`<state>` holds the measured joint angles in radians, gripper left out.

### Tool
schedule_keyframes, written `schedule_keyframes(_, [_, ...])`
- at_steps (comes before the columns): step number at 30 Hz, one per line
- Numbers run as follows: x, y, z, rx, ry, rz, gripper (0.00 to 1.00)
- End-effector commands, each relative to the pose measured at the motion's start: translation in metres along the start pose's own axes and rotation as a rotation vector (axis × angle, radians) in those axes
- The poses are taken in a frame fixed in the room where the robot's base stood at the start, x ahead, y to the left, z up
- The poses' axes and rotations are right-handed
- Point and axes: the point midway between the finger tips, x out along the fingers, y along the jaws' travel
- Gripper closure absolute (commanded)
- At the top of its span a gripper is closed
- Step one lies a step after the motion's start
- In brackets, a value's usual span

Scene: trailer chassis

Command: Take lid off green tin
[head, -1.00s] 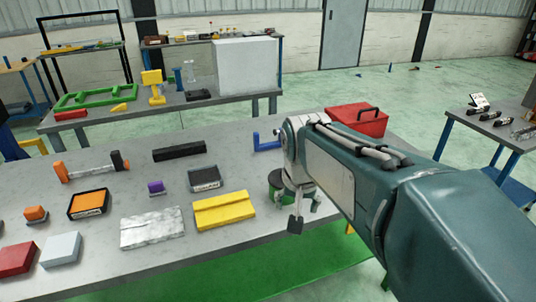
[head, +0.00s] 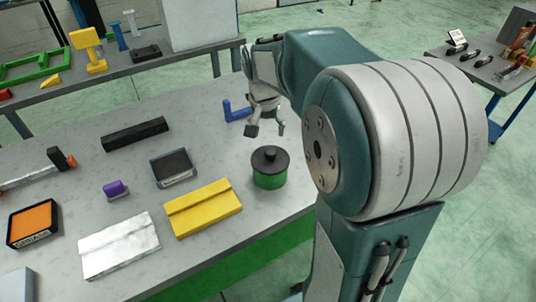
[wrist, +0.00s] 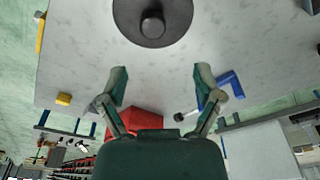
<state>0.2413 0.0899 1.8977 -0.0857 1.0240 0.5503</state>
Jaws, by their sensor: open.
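The green tin (head: 270,179) stands upright on the grey table near its right edge. Its dark lid (head: 270,162) is on top, with a round knob in the middle. The lid (wrist: 125,16) also shows from above at the top of the wrist view, cut off by the frame edge. My gripper (head: 267,130) is open and empty, just behind the tin in the head view and apart from it. In the wrist view, the spread fingers (wrist: 161,80) have only bare table between them, and the lid lies beyond their tips.
A blue angled piece (head: 238,112) lies behind the tin, close to my gripper. A yellow block (head: 203,208), a dark-topped box (head: 172,168) and a black bar (head: 135,134) lie to the left. A red box (wrist: 135,124) shows in the wrist view. Bare table surrounds the tin.

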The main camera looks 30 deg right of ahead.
Motion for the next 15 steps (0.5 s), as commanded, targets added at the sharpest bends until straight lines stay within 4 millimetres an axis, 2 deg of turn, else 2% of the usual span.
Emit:
schedule_keyframes(3, [0.020, 0.001, 0.001, 0.000, -0.004, 0.002, 0.16])
schedule_keyframes(10, [0.039, 0.003, 0.003, 0.000, -0.003, 0.002, 0.16])
schedule_keyframes(15, [0.065, 0.009, 0.010, 0.000, -0.004, 0.002, 0.16])
